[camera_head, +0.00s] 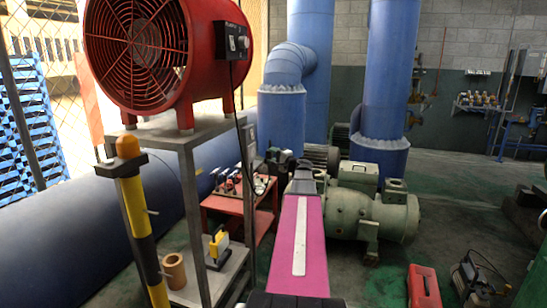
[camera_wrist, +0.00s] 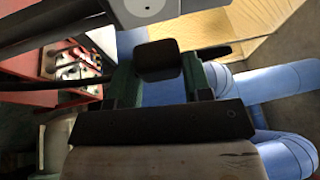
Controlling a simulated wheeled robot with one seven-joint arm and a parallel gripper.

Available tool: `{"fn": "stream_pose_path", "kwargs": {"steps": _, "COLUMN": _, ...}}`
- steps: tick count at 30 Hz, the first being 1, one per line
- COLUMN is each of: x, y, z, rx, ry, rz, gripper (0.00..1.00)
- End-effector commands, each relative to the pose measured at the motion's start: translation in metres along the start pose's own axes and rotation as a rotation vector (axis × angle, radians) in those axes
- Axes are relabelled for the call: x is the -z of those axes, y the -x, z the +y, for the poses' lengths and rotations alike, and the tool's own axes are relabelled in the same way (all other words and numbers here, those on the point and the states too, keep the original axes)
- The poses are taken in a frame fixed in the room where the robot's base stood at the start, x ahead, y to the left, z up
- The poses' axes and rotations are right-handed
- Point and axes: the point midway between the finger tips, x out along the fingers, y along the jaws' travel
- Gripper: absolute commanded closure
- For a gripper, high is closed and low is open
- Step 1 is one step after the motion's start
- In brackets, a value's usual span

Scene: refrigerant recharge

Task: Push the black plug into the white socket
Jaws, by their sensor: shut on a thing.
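The black plug (camera_wrist: 158,60) is a dark rounded block in the wrist view, held between the fingers of my gripper (camera_wrist: 160,85). A black cable shows to its left. A pale grey-white panel (camera_wrist: 165,10) with a small round mark lies just beyond the plug at the top edge; I cannot tell whether it is the white socket. No gap or contact between the two can be judged. In the head view my gripper (camera_head: 278,157) is small and dark at the far end of my pink arm, near the stand's right leg. The plug and socket cannot be made out there.
A red fan (camera_head: 165,50) stands on a grey metal stand (camera_head: 190,145), with a black cable (camera_head: 243,120) hanging from it. A red cart (camera_head: 240,200) with small parts is behind. A green pump (camera_head: 370,210) is to the right. A yellow-black post (camera_head: 138,220) is at front left.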

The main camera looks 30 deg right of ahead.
Motion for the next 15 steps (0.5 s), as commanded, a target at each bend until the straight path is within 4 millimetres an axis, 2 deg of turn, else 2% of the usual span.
{"fn": "stream_pose_path", "kwargs": {"steps": 15, "x": -0.013, "y": -0.033, "z": 0.004, "rx": 0.001, "ry": 0.000, "rz": -0.001, "gripper": 0.75}}
